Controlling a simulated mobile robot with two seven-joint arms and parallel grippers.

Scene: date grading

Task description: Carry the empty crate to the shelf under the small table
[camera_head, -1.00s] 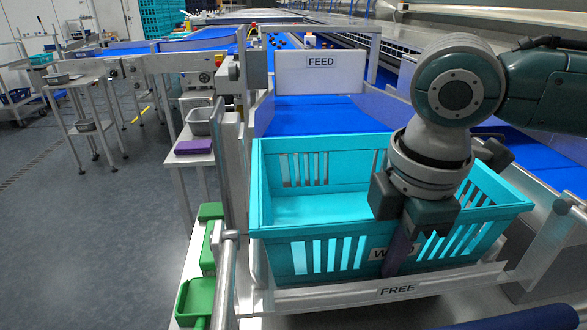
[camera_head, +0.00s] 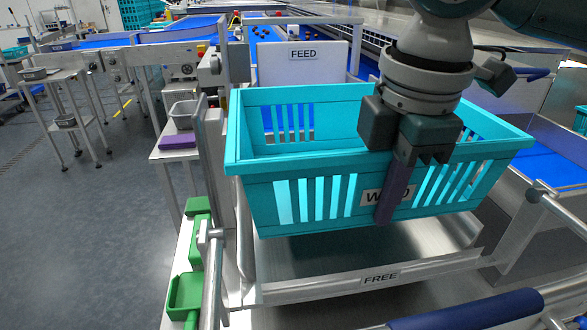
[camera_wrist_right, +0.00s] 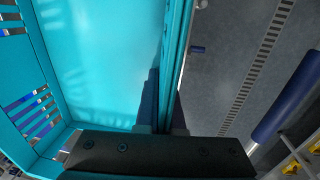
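The empty turquoise crate (camera_head: 262,205) hangs above a grey metal ledge marked FREE (camera_head: 330,289) in the head view. My right gripper (camera_head: 396,188) is shut on its near wall, beside a partly covered label, with one finger outside. The wrist view shows the crate's bare inside (camera_wrist_right: 100,60) and its wall between the fingers (camera_wrist_right: 166,115). A small metal table (camera_head: 55,82) with a low shelf (camera_head: 70,125) stands at the far left; I cannot tell if it is the task's table. My left gripper is not in view.
A board marked FEED (camera_head: 302,62) and blue belts stand behind the crate. A side table at left holds a grey tray (camera_head: 184,113) and a purple block (camera_head: 178,142). Green trays (camera_head: 186,294) and a metal post are close at left. The grey floor (camera_head: 90,225) beyond is clear.

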